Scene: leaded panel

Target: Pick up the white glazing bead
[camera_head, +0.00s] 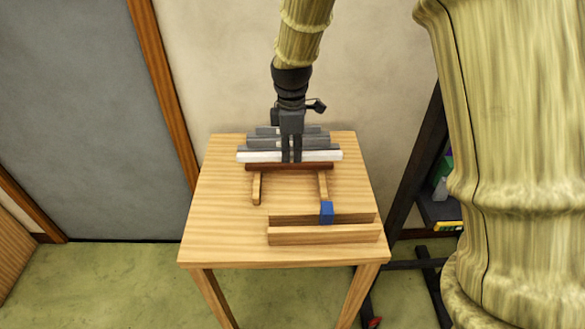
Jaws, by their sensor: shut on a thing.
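The white glazing bead (320,155) is a long white bar lying left to right across the back half of the small wooden table (220,220). My gripper (291,155) points down at the bead's middle, its dark fingers covering part of it. It is shut on the bead. The bead looks level and close to the grey bars behind it; I cannot tell whether it is clear of what is under it.
Grey bars (265,142) lie just behind the bead. In front is a dark red-brown strip (290,167) with two wooden legs. Wooden rails (300,236) and a blue block (327,212) are at the front right. A dark shelf (435,212) stands right of the table. The table's front left is clear.

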